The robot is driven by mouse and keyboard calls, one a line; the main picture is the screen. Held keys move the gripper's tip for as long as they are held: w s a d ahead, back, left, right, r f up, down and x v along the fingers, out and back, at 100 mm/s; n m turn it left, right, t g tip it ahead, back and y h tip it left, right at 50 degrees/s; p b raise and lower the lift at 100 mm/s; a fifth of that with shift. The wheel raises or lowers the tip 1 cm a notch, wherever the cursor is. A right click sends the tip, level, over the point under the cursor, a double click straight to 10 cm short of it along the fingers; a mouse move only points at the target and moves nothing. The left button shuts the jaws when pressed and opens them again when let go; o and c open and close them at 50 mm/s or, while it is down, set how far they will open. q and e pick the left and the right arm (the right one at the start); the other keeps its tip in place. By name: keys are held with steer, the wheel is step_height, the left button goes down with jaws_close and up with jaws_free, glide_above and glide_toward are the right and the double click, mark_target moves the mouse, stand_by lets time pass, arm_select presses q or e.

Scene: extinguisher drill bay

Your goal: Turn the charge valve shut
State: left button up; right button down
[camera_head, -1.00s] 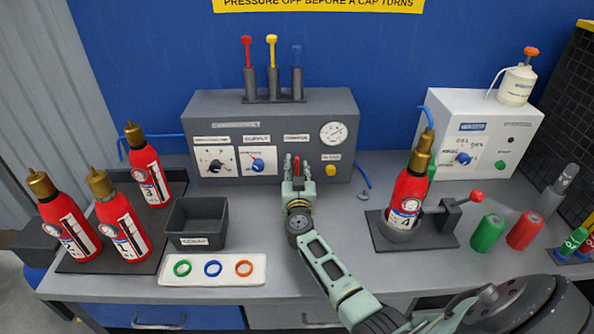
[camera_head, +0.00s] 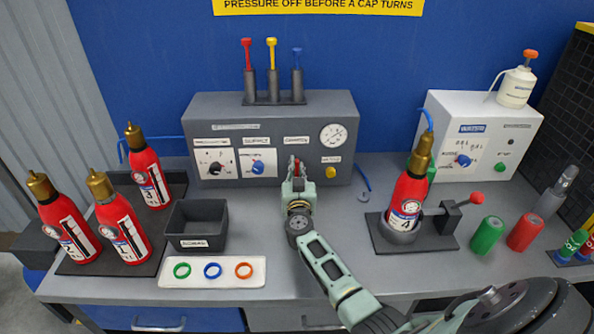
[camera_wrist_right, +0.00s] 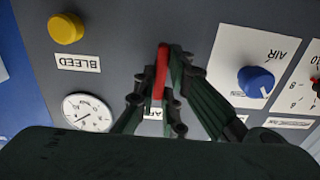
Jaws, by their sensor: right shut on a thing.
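The charge valve's red handle (camera_head: 297,163) is on the front of the grey panel (camera_head: 232,112), under a small label. My right gripper (camera_head: 298,172) reaches the panel from the front and is shut on this handle. In the right wrist view the red handle (camera_wrist_right: 162,72) stands upright in the picture between the dark fingers (camera_wrist_right: 164,92). The fingers and wrist hide the valve's base and most of its label. My left gripper is not in view.
On the panel, a blue supply knob (camera_head: 258,167) is left of the handle; a gauge (camera_head: 333,134) and yellow bleed button (camera_head: 331,172) are right. A dark bin (camera_head: 182,238) stands left of my arm. A clamped extinguisher (camera_head: 408,190) stands right.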

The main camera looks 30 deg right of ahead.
steer(key=m+p, duration=0.1)
steer(key=m, duration=0.7)
steer(key=m+b, duration=0.1)
steer(key=m, duration=0.4)
steer(key=m+b, duration=0.1)
steer(key=m, duration=0.3)
steer(key=shift+s+d+f+m, duration=0.15)
steer(key=shift+d+f+m, duration=0.1)
steer(key=shift+f+m, duration=0.15)
stand_by(0.6)
steer(key=c, duration=1.8)
jaws_free()
steer(key=shift+c, duration=0.2)
steer(key=shift+r, duration=0.1)
